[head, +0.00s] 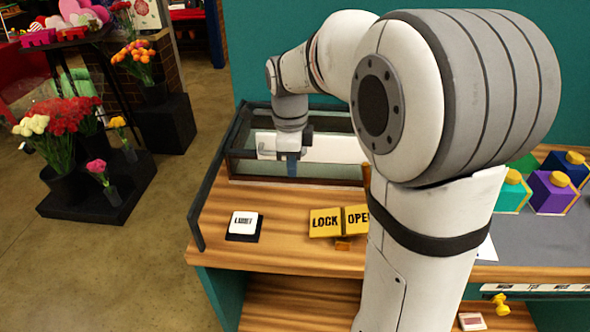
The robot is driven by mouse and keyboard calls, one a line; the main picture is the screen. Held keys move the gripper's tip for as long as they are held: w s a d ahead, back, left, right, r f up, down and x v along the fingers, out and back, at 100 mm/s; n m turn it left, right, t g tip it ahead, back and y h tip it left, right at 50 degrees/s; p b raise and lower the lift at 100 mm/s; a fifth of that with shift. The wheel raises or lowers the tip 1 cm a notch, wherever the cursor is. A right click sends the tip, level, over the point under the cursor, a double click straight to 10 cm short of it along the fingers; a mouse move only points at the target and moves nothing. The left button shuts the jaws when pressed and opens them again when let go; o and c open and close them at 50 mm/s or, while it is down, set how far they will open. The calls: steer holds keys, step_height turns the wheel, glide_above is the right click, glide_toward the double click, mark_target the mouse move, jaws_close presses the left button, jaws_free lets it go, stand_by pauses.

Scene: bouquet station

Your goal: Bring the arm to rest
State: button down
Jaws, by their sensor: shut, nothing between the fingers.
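My arm rises through the right half of the head view and bends over to the back of the wooden counter (285,215). My gripper (292,172) points down in front of a white panel, within a dark-framed, glass-like case (240,153). It looks shut and nothing shows in it. The fingertips are small and dark here, and I cannot tell whether they touch the case.
A white switch plate (244,222) and yellow LOCK/OPEN signs (325,222) stand on the counter. My arm partly hides the OPEN sign. Teal (512,192) and purple (552,193) boxes sit at right. Flower buckets (70,187) stand at left, past open floor.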

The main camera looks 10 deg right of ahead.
stand_by(0.3)
steer(key=s+d+n+t, duration=0.1)
steer(key=s+n+t, duration=0.2)
steer(key=s+n, duration=1.5)
steer(key=shift+s+d+f+n, duration=0.3)
steer(key=shift+d+n, duration=0.1)
steer(key=shift+n, duration=1.5)
